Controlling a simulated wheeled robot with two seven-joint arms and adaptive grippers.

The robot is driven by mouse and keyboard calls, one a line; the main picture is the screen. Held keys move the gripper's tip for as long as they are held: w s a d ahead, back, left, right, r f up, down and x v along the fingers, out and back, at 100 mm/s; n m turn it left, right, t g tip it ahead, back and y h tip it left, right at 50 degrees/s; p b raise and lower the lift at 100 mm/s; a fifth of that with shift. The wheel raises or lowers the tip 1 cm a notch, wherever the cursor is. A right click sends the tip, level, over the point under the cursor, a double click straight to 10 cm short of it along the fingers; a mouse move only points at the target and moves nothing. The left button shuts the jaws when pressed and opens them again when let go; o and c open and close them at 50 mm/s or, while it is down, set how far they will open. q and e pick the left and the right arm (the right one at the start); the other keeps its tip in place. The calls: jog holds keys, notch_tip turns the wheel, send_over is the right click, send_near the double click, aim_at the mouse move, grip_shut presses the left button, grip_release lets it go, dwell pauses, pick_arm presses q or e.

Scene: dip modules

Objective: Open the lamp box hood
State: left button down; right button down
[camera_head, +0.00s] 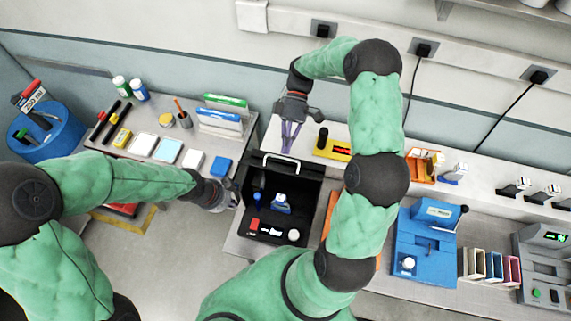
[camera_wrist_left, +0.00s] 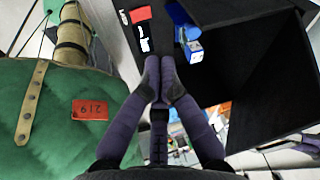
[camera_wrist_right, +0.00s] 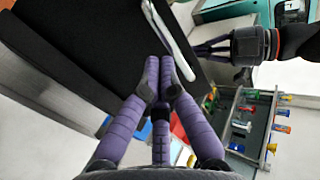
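The black lamp box (camera_head: 315,187) stands at the middle of the bench edge, its inside visible from above. A white handle (camera_head: 281,160) is on the dark panel at its back; I take this panel for the hood. My right gripper (camera_head: 288,151) points down just behind the handle. In the right wrist view its fingers are together beside the pale handle bar (camera_wrist_right: 172,40); contact is unclear. My left gripper (camera_head: 228,198) is left of the box. In the left wrist view its fingers are together and empty, near the black walls (camera_wrist_left: 265,90).
Inside the box lie a blue-and-white item (camera_head: 280,203), a red item (camera_head: 254,224) and small white pieces. A yellow device (camera_head: 333,149) stands behind, right of the right gripper. A blue machine (camera_head: 427,245) stands right of the box. White and blue blocks (camera_head: 194,161) lie left.

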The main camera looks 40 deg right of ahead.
pick_arm(q)
jog(key=s+d+r+m+t, duration=0.1)
jog(key=s+d+r+m, duration=0.2)
jog(key=d+r+m, duration=0.7)
jog(key=m+t+y, duration=0.1)
jog(key=m, duration=1.1)
send_near(287, 171)
jog(key=s+a+r, duration=0.3)
jog(key=a+r, duration=0.1)
jog(key=w+d+f, duration=0.1)
jog(key=f, duration=0.2)
jog(key=w+d+f, duration=0.1)
jog(key=d+f, duration=0.1)
jog(key=f, duration=0.1)
jog(key=w+d+f, duration=0.2)
jog(key=f, duration=0.1)
jog(key=shift+d, duration=0.1)
jog(key=shift+w, duration=0.1)
